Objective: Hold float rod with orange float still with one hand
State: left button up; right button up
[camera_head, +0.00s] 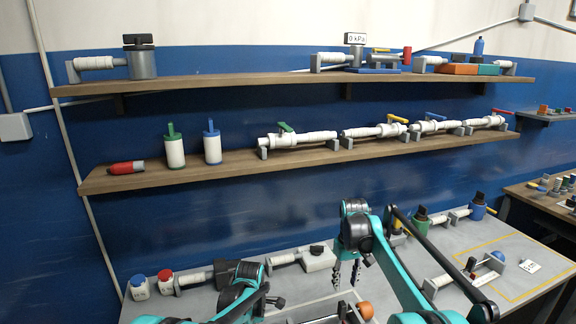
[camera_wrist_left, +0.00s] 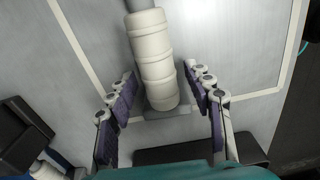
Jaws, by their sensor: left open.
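An orange float (camera_head: 366,310) shows at the bottom edge of the head view, on the workbench's near side. A short dark upright piece stands just left of it; I cannot tell whether it is the float rod. My right gripper (camera_head: 346,276) points down above and slightly left of the float, apart from it. Its fingers are spread with nothing visible between them. My left gripper (camera_wrist_left: 160,82) is open in the left wrist view, its padded fingers on either side of a white ribbed cylinder (camera_wrist_left: 156,60). I see a gap at each side. In the head view my left arm largely hides its fingers.
The workbench (camera_head: 400,300) holds white pipe fittings (camera_head: 285,258), a red-capped bottle (camera_head: 166,281), a blue-capped bottle (camera_head: 139,287) and a green container (camera_head: 421,222). Two wall shelves (camera_head: 220,168) carry valves and bottles. A yellow-outlined area (camera_head: 520,285) at right is partly clear.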

pick_arm(q)
notch_tip(320, 180, up, 12)
jog(key=shift+f, duration=0.2)
